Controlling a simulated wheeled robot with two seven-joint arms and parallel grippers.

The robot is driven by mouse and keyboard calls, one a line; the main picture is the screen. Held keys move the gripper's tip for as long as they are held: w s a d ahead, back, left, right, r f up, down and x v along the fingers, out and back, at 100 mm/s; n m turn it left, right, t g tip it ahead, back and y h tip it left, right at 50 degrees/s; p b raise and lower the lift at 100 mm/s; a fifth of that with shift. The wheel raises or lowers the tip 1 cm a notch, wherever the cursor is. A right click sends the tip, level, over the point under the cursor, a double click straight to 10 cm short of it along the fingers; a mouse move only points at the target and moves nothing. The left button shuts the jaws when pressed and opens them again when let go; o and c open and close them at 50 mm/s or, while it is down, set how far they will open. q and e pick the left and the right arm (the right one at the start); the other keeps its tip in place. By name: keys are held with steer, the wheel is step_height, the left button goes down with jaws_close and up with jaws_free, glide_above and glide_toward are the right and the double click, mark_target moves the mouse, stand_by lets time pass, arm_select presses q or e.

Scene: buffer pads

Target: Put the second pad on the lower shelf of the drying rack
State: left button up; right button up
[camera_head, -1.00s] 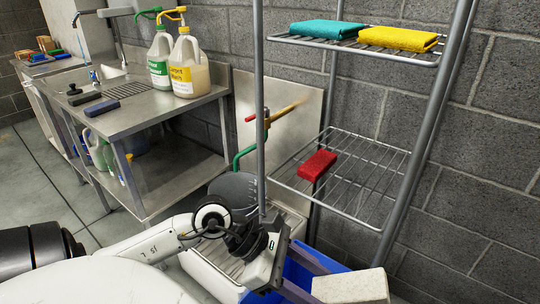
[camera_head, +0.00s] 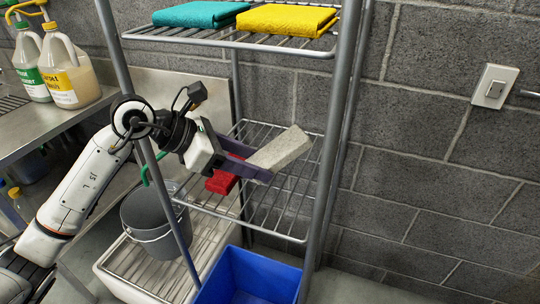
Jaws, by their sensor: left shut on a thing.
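A white pad (camera_head: 279,149) is held in my left gripper (camera_head: 250,164), which is shut on it. The pad is tilted and shows over the lower shelf of the drying rack (camera_head: 285,208). I cannot tell whether it touches the wires. My left arm comes in from the left, past the rack's front left post. My right gripper is not in view.
Teal (camera_head: 201,14) and yellow (camera_head: 287,20) cloths lie on the upper shelf. A blue bin (camera_head: 250,277) stands below the rack, and a grey bucket (camera_head: 156,222) stands to its left. The right part of the lower shelf is bare.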

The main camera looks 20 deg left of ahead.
arm_select(q)
steer(key=shift+w+r, duration=0.4)
steer(key=shift+w, duration=0.2)
steer(key=shift+w+f, duration=0.15)
steer(key=shift+f, duration=0.2)
step_height(320, 180, down, 4)
steer(key=shift+f, duration=2.35)
steer(key=shift+f, duration=0.2)
steer(key=o, duration=1.1)
steer(key=shift+c, duration=0.2)
